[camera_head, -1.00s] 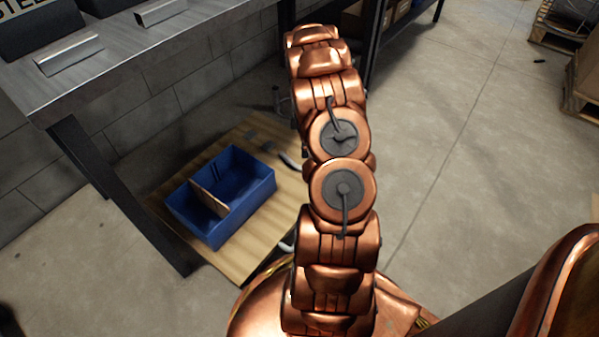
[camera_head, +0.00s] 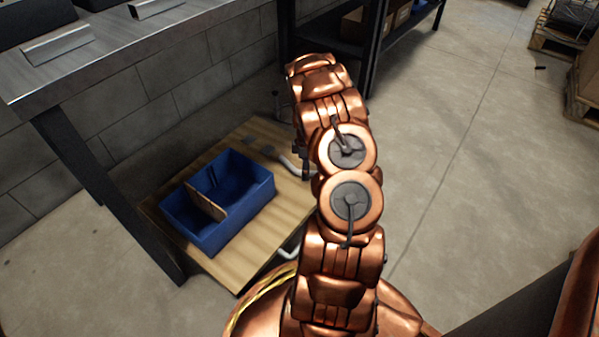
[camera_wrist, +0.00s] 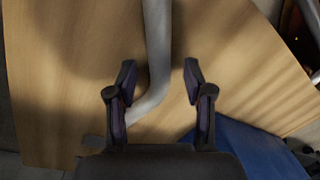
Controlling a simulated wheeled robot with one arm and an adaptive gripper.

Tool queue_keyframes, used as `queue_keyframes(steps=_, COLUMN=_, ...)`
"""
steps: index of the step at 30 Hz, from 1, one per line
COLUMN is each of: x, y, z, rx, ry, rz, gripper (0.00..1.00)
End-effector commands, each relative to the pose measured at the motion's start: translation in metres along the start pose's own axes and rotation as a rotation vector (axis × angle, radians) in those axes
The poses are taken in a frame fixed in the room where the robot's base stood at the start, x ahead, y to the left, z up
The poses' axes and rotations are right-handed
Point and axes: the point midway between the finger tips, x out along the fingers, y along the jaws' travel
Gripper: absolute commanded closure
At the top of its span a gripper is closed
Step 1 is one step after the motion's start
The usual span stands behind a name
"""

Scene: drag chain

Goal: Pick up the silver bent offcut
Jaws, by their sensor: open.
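The silver bent offcut, a grey tube with a bend, lies on the wooden board. In the wrist view the offcut (camera_wrist: 157,45) runs down from the top edge and bends toward the lower left, passing between my fingers. My gripper (camera_wrist: 160,76) is open, one finger on each side of it, with gaps on both sides. In the head view a pale curved piece (camera_head: 291,166) shows beside my arm, which hides part of it. Only a dark bit of my gripper shows there. I cannot tell the fingertips' height above the board.
A blue bin (camera_head: 240,213) with a divider (camera_head: 206,202) stands on the wooden board (camera_head: 225,268); its edge shows close to my right finger (camera_wrist: 250,150). Small dark flat pieces (camera_head: 251,140) lie behind the bin. A metal workbench (camera_head: 100,68) stands at the left.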

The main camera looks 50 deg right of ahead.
Motion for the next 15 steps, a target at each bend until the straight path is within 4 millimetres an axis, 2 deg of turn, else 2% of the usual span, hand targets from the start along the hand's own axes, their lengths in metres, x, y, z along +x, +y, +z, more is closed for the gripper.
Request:
queue_keyframes(steps=5, x=-0.0006, y=0.0000, z=0.0000, rx=0.000, ry=0.000, rz=0.001, gripper=0.48)
queue_keyframes(steps=15, x=-0.0005, y=0.0001, z=-0.0001, rx=-0.001, ry=0.000, rz=0.001, gripper=0.83)
